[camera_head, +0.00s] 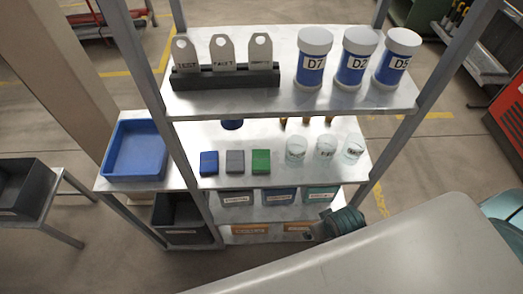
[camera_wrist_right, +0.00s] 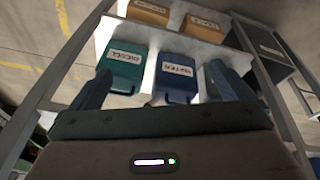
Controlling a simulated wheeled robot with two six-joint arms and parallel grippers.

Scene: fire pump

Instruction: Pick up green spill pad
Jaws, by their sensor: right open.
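The green spill pad (camera_head: 261,161) is a small green block standing on the middle shelf in the head view, at the right end of a row with a grey block (camera_head: 235,161) and a blue block (camera_head: 209,163). My right gripper (camera_wrist_right: 158,80) is open in the right wrist view, its dark fingers spread in front of labelled bins, with no pad seen between them. In the head view a dark part of it (camera_head: 325,228) seems to show below and right of the pad, apart from it. My left gripper is not in view.
Clear labelled jars (camera_head: 326,150) stand right of the pad. The upper shelf (camera_head: 210,102) holds tags and blue-white canisters (camera_head: 356,58) above. Bins (camera_head: 280,197) sit below; a green bin (camera_wrist_right: 122,72) and a blue bin (camera_wrist_right: 178,78) face the right wrist. A blue tray (camera_head: 137,150) is left.

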